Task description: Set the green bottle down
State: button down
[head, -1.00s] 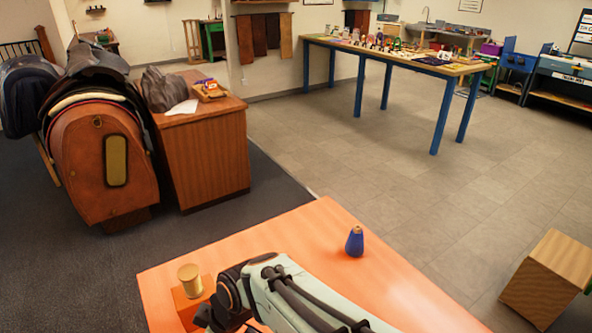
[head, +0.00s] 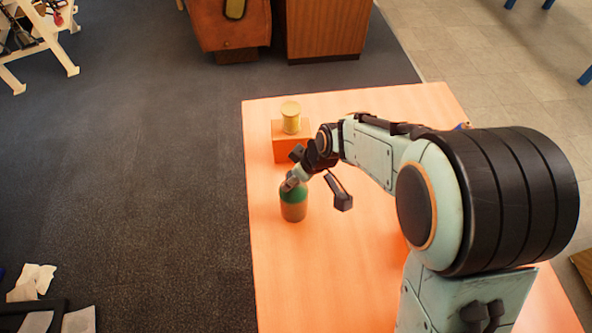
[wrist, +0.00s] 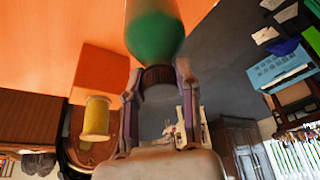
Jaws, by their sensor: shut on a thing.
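The green bottle (head: 293,203) has a green upper part and a brownish lower part. It is upright near the left side of the orange table (head: 330,290). My gripper (head: 290,183) is at the top of the bottle, shut on its dark cap. In the wrist view the two fingers (wrist: 158,88) hold the dark cap, and the green bottle body (wrist: 155,35) reaches out of the top of the picture. I cannot tell whether the bottle's base touches the table.
An orange block (head: 290,150) with a yellow spool (head: 291,117) on top stands behind the bottle; the spool also shows in the wrist view (wrist: 96,118). The tabletop in front of the bottle is clear. The table's left edge is close. My arm covers much of the right side.

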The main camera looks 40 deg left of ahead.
jog(key=c, duration=0.8)
grip_release()
jog(key=v, duration=1.2)
jog(key=s+d+r+m+h, duration=0.15)
jog(key=d+m, duration=0.25)
jog(key=d, duration=0.4)
jog(key=s+d+m+h, duration=0.1)
jog(key=s+d+m, duration=0.1)
jog(key=d+m, duration=0.45)
jog(key=s+d+f+m+h, duration=0.1)
jog(key=s+d+m, duration=0.5)
jog(key=d, duration=0.5)
jog(key=s, duration=0.2)
jog(key=shift+s+f, duration=0.25)
jog(key=shift+s, duration=0.1)
